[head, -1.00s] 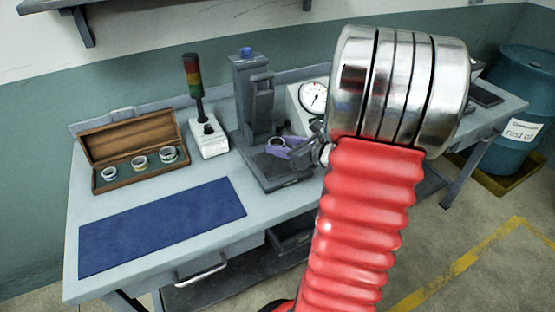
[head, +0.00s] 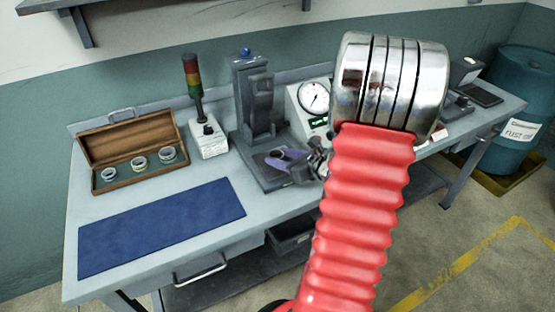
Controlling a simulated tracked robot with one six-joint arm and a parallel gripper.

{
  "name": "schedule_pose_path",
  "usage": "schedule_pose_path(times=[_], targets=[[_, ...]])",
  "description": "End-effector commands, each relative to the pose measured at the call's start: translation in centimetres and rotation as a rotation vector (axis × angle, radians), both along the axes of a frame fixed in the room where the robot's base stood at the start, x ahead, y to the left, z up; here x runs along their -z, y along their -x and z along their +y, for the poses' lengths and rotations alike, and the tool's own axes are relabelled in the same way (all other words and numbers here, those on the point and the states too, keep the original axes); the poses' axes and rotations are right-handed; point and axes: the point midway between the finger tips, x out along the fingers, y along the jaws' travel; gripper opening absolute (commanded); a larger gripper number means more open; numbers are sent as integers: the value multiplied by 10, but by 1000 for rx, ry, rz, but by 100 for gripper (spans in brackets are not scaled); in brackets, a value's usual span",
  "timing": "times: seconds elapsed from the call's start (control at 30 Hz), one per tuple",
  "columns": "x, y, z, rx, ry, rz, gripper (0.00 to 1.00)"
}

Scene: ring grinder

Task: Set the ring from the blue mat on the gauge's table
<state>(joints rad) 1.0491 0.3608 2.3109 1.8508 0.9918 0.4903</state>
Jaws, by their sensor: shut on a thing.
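My gripper (head: 279,156) has purple fingers and is low over the dark base (head: 262,176) of a grey column stand (head: 254,98) with a blue knob on top. It is shut on a small ring (head: 275,153) at its fingertips. The ring is hard to make out here, and I cannot tell whether it touches the stand. A round white dial gauge (head: 314,96) in a pale housing stands just right of the column, partly hidden by my arm. The blue mat (head: 162,226) lies bare at the front left of the bench.
An open wooden case (head: 133,151) with 3 rings stands at the back left. A signal lamp on a white box (head: 208,140) stands between it and the column. My red arm hides the bench's middle right. A blue drum (head: 522,105) is on the floor at right.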

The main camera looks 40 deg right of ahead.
Motion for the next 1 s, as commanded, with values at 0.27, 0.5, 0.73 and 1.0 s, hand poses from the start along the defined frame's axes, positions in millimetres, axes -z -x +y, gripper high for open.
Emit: schedule_pose_path(times=[0.27,0.5,0.73,1.0], targets=[[2,0,0,-1,-1,0,15],[2,0,0,-1,0,0,55],[2,0,0,-1,0,0,59],[-3,6,0,2,1,-1,59]])
